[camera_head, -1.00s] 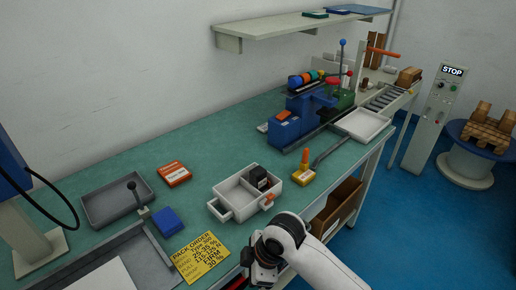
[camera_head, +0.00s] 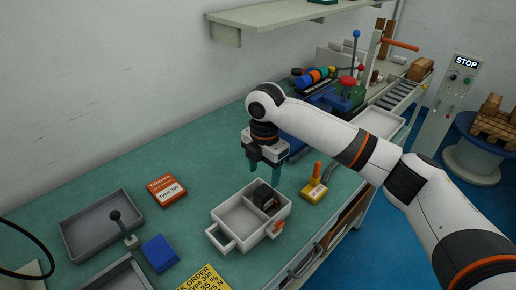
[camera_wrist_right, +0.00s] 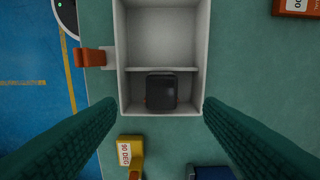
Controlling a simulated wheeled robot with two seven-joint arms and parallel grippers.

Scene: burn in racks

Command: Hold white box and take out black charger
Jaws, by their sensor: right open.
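The white box (camera_head: 222,216) stands on the green bench in the head view, with a divider, a handle at its left end and an orange clip (camera_head: 277,227) on its near side. The black charger (camera_head: 264,196) sits in its right compartment; it also shows in the right wrist view (camera_wrist_right: 161,91), in the lower compartment. My right gripper (camera_head: 263,176) is open and empty, pointing down above the charger's end of the box. In the wrist view its green fingers are spread wide to either side, apart from box and charger. My left gripper is out of view.
A yellow block (camera_head: 313,193) with an orange knob stands right of the box. A grey tray (camera_head: 78,243), a blue block (camera_head: 160,253) and an orange carton (camera_head: 166,189) lie to the left. A blue machine stands behind my right arm.

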